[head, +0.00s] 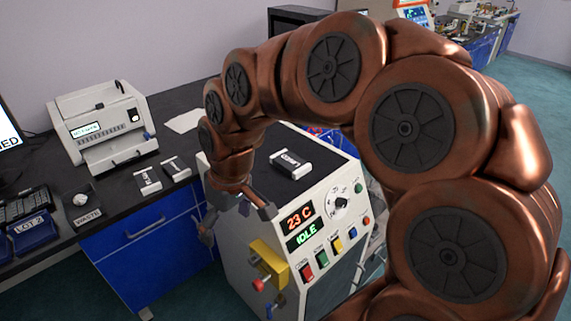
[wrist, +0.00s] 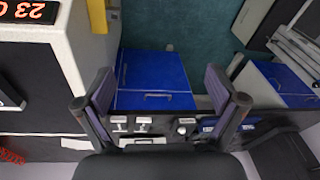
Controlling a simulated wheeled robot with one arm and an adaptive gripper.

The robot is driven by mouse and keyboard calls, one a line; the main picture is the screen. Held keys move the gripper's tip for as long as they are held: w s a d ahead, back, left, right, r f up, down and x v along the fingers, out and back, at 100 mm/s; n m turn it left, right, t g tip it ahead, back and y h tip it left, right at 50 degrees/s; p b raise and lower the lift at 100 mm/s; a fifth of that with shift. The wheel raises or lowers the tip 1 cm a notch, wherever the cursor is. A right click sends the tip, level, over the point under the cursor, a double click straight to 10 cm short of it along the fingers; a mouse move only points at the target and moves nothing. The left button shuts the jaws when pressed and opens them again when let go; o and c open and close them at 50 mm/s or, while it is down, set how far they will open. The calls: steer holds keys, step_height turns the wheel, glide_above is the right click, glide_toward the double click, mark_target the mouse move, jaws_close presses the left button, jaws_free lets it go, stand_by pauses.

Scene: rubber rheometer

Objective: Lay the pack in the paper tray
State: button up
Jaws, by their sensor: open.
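One pack (head: 291,163) lies on top of the rheometer (head: 322,188). Two more, a left pack (head: 147,180) and a right pack (head: 176,168), lie on the black bench in front of the white printer (head: 101,122). The printer's front shelf (head: 119,152) looks like the paper tray and appears empty. My gripper (head: 238,220) is open and empty beside the rheometer's front left edge. In the wrist view, the open gripper (wrist: 160,85) has nothing between its fingers.
A grey mouse (head: 81,199), a keyboard (head: 22,207), blue bins (head: 33,229) and a WASTE label (head: 88,217) are at the bench's left. Blue drawers (head: 147,235) are below.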

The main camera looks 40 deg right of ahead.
steer(key=w+d+t, duration=0.3)
steer(key=w+d, duration=0.7)
steer(key=d, duration=0.3)
steer(key=m+t+h, duration=0.2)
glide_toward(291, 161)
steer(key=shift+w+d+f, duration=0.1)
steer(key=shift+w+f, duration=0.1)
steer(key=shift+w, duration=0.2)
steer(key=shift+w+d+f, duration=0.15)
steer(key=shift+w+f, duration=0.05)
steer(key=shift+w, duration=0.2)
steer(key=shift+s+f+p+x, duration=0.15)
steer(key=shift+p+x, duration=0.7)
steer(key=shift+x, duration=1.05)
steer(key=shift+s+f+p+x, duration=0.15)
steer(key=shift+p+x, duration=0.7)
steer(key=shift+x, duration=1.05)
steer(key=shift+a, duration=0.2)
steer(key=c, duration=1.4)
steer(key=shift+r, duration=0.15)
